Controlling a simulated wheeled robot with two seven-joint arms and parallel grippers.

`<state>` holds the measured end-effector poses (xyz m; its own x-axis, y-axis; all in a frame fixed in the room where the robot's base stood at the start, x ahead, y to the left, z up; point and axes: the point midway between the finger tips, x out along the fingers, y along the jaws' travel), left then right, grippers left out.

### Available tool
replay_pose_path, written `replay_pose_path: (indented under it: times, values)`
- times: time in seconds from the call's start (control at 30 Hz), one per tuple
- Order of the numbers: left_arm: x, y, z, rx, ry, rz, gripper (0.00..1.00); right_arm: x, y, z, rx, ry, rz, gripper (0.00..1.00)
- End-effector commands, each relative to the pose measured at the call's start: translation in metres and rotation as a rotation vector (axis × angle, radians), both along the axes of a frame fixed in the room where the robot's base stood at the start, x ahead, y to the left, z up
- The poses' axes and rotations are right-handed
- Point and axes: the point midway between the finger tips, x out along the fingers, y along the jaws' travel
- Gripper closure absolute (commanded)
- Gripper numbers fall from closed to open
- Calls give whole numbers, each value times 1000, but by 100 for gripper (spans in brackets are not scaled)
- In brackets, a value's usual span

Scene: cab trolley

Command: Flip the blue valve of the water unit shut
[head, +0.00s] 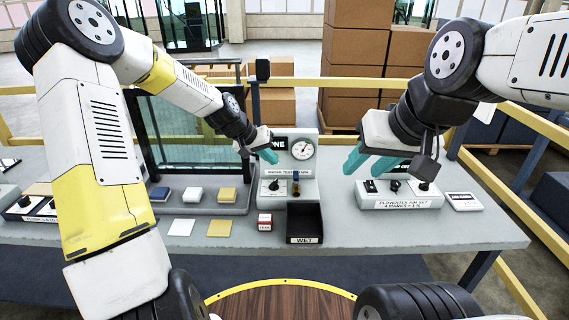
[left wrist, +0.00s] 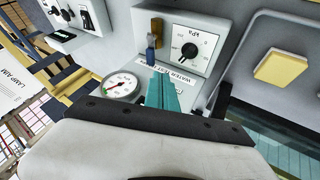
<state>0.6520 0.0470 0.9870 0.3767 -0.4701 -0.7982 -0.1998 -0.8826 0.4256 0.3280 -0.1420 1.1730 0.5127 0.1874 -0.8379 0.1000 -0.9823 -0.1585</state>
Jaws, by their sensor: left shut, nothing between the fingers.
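The water unit (head: 303,170) stands at the middle of the bench, with a round gauge on its upright back and a dial panel below. Its blue valve (head: 296,178) is small, a blue handle by a brass body; in the left wrist view the blue handle (left wrist: 151,56) lies in line with the brass part. My left gripper (head: 272,157) is shut and empty, above and left of the valve. In the left wrist view its teal fingertips (left wrist: 160,76) appear close to the blue handle; contact cannot be told. My right gripper (head: 368,164) is open and empty, right of the unit.
A black bin (head: 304,224) labelled WET stands in front of the unit. The gauge (left wrist: 122,88) is beside my left fingers. A rack with colored pads (head: 194,195) is to the left, a switch box (head: 398,197) to the right.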

Motion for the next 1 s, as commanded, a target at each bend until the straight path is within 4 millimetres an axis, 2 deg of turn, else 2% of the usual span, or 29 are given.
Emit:
replay_pose_path:
  times: [0.17, 0.4, 0.6, 0.73, 1.0]
  values:
    - [5, -8, -13, 0, 3, -3, 100, 0, 0, 0, 0, 0, 0, 60]
    - [21, -29, -49, -1, 3, -3, 100, 0, 0, 0, 0, 0, 0, 60]
    - [33, -42, -71, 0, 1, -2, 100, 0, 0, 0, 0, 0, 0, 60]
    - [36, -46, -78, -1, 1, -1, 100, 0, 0, 0, 0, 0, 0, 60]
    - [37, -47, -80, 0, 0, -1, 100, 0, 0, 0, 0, 0, 0, 60]
